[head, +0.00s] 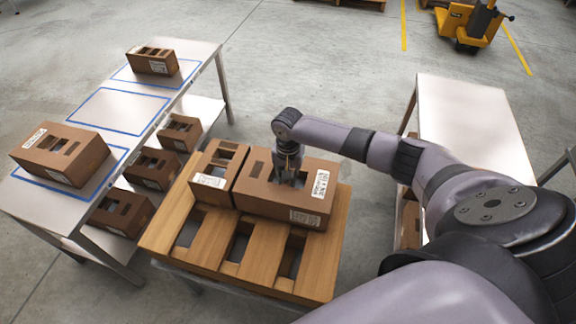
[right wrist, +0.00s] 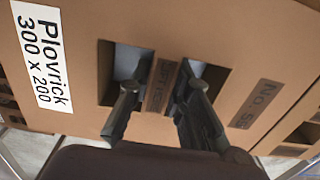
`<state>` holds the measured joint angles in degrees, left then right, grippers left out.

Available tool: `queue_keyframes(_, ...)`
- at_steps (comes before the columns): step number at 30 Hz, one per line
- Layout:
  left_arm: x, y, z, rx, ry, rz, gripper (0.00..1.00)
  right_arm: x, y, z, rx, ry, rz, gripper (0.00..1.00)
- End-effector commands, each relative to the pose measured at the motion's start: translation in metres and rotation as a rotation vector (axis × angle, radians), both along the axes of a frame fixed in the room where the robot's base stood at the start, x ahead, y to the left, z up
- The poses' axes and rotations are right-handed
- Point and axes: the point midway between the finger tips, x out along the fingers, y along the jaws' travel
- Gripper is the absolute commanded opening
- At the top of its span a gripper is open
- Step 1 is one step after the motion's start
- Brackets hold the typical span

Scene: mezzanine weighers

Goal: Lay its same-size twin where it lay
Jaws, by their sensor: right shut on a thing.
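My right gripper (head: 289,176) is over the large brown carton (head: 258,200) on the wooden pallet. In the right wrist view its fingers (right wrist: 160,98) reach into two openings in the carton's top (right wrist: 225,35) and are shut on the strip between them. A white label (right wrist: 42,60) there reads "Plovrick 300 x 200". The carton seems to rest on the pallet, beside a smaller carton (head: 217,172). On the left table, a blue outlined space (head: 118,112) in the middle is empty. A large carton (head: 62,152) lies in the near outline and a small one (head: 152,60) in the far outline. My left gripper is not in view.
The wooden pallet (head: 255,262) has bare slats in front. Several cartons stand on the shelf under the left table (head: 200,62), one of them here (head: 152,168). The right table (head: 470,120) has a clear top. A yellow truck (head: 468,22) stands far back.

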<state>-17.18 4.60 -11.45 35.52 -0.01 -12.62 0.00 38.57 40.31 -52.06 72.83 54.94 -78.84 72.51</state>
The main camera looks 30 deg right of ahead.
Motion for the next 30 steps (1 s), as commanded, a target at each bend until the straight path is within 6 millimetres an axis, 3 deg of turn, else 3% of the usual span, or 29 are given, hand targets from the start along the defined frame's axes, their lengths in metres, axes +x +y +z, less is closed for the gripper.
queue_keyframes(12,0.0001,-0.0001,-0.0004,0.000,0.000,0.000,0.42,0.0008,-0.0001,-0.0036,0.000,-0.001,0.000,0.00)
queue_keyframes(13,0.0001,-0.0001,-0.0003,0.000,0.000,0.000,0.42,0.0010,-0.0002,-0.0031,0.001,-0.002,0.000,0.20)
queue_keyframes(23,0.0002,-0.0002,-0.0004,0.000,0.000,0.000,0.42,0.0003,-0.0002,-0.0037,-0.001,-0.001,0.000,0.42)
queue_keyframes(30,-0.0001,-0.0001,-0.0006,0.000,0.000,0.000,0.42,-0.0008,-0.0003,-0.0049,-0.001,0.002,0.000,0.42)
